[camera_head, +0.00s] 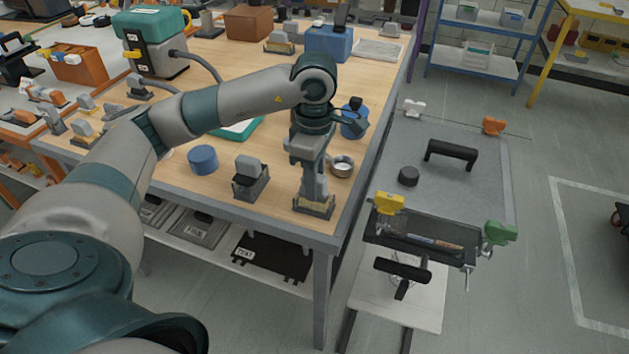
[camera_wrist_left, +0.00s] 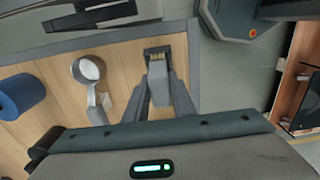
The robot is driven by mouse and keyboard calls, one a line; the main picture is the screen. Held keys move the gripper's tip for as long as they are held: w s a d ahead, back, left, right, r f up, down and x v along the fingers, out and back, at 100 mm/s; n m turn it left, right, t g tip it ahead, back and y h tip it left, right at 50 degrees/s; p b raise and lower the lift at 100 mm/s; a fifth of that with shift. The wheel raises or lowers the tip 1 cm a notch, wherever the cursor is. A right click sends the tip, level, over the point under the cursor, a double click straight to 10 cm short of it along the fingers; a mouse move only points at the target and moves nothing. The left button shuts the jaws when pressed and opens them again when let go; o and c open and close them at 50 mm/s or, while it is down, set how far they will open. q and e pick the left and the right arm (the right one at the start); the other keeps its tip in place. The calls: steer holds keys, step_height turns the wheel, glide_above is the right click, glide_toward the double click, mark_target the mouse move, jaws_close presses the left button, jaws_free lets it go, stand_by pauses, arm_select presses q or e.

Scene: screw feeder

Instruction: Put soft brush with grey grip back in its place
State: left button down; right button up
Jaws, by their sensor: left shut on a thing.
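My left gripper (camera_head: 315,188) points down over the near right corner of the wooden table. Its two fingers are shut on the grey grip of the soft brush (camera_wrist_left: 157,78). In the head view the fingers cover most of the brush. A dark low holder (camera_head: 314,207) with a yellowish strip is right under the fingertips, and it also shows in the left wrist view (camera_wrist_left: 158,53). The brush is in line with this holder and looks upright. I cannot tell whether it is fully seated in it. My right gripper is not in view.
A grey block in a dark stand (camera_head: 250,178) is left of the holder. A small metal cup (camera_head: 341,166) and a blue cylinder (camera_head: 203,159) are nearby. Right of the table edge, a dark tray (camera_head: 400,240) with yellow and green clamps stands by a grey cart (camera_head: 475,190).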

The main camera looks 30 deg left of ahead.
arm_select(q)
steer(key=shift+f, duration=0.2)
arm_select(e)
steer(key=shift+s+d+f, duration=0.1)
steer(key=shift+d+f, duration=0.1)
steer(key=shift+d, duration=0.05)
arm_select(q)
steer(key=c, duration=1.7)
jaws_free()
steer(key=o, duration=0.3)
arm_select(e)
steer(key=shift+r, duration=0.1)
arm_select(q)
steer(key=shift+r, duration=0.1)
arm_select(e)
steer(key=shift+w+a+r, duration=0.1)
steer(key=shift+w+a, duration=0.05)
steer(key=shift+w, duration=0.2)
arm_select(q)
step_height(320, 180, up, 17)
steer(key=shift+b, duration=0.45)
arm_select(e)
steer(key=shift+s+d+f+g, duration=0.2)
steer(key=shift+d+f+g, duration=0.1)
arm_select(q)
steer(key=shift+r, duration=0.1)
arm_select(e)
steer(key=shift+a, duration=0.1)
